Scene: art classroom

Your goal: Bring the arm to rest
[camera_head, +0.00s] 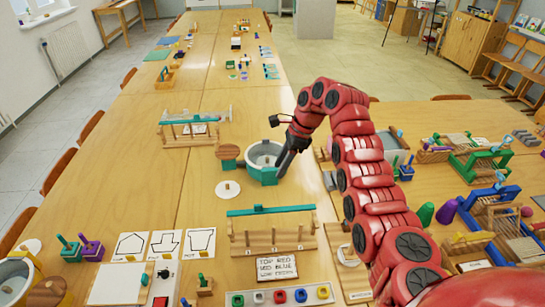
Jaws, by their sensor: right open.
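My right arm (365,185) is red and segmented. It rises from the lower right corner, arches over the wooden table (140,180) and bends down toward the table's middle. My right gripper (283,160) is dark and open, at the right side of a round teal-rimmed pot (263,155). I cannot tell whether it touches the pot. I see nothing held in it. My left gripper is not in view.
A wooden rack with a teal bar (272,230) stands in front of the pot. A sign (277,268) and a strip of coloured pieces (280,297) lie nearer. Green (478,165) and blue (490,205) frames crowd the right. Bare tabletop lies left of the pot.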

